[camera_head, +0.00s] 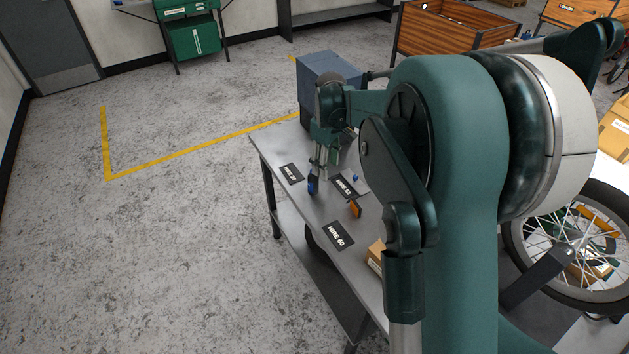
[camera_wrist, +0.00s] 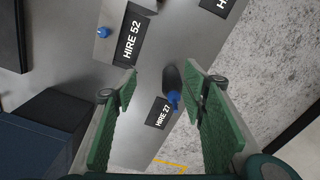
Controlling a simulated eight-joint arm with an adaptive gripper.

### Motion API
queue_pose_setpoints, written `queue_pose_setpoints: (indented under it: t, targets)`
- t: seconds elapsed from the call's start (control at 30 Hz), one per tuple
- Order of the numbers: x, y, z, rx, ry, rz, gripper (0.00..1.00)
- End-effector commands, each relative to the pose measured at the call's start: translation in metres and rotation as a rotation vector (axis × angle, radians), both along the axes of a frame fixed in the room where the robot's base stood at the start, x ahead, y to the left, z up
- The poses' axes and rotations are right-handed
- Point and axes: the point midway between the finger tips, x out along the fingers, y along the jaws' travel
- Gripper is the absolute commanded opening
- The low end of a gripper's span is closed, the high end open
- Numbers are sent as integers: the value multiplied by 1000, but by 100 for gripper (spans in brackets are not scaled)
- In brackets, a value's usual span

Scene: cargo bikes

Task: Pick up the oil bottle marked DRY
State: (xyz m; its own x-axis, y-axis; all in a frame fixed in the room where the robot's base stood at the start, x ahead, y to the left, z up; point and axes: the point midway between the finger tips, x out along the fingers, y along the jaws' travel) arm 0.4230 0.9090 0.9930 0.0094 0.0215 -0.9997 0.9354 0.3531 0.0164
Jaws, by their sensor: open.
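A small blue bottle (camera_head: 313,186) stands on the grey metal table beside the HIRE 27 card. In the wrist view a dark and blue bottle (camera_wrist: 174,100) lies between my finger lines, beside the HIRE 27 card (camera_wrist: 158,112). No DRY marking is readable on it. A second small blue item (camera_wrist: 103,32) is near the HIRE 52 card; it also shows in the head view (camera_head: 356,178). My gripper (camera_wrist: 163,75) is open and empty, with its green ridged fingers apart on either side of the bottle. In the head view my gripper (camera_head: 320,160) is above the bottle, pointing down.
The table (camera_head: 300,205) also bears a HIRE 60 card (camera_head: 339,236), an orange item (camera_head: 354,209) and a cardboard box (camera_head: 376,256). A dark blue-grey box (camera_head: 327,70) stands at the far end. My arm hides much of the table's right side. The floor to the left is clear.

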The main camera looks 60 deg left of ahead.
Motion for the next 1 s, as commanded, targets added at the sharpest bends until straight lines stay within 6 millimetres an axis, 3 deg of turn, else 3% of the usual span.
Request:
queue_pose_setpoints:
  t: [0.1, 0.3, 0.77, 1.0]
  targets:
    - [-19, 17, -12, -11, 4, 39, 42]
    - [-35, 30, -22, -20, 8, 73, 42]
    - [-37, 31, -26, -23, 8, 77, 42]
    - [-37, 31, -43, -22, 9, 77, 42]
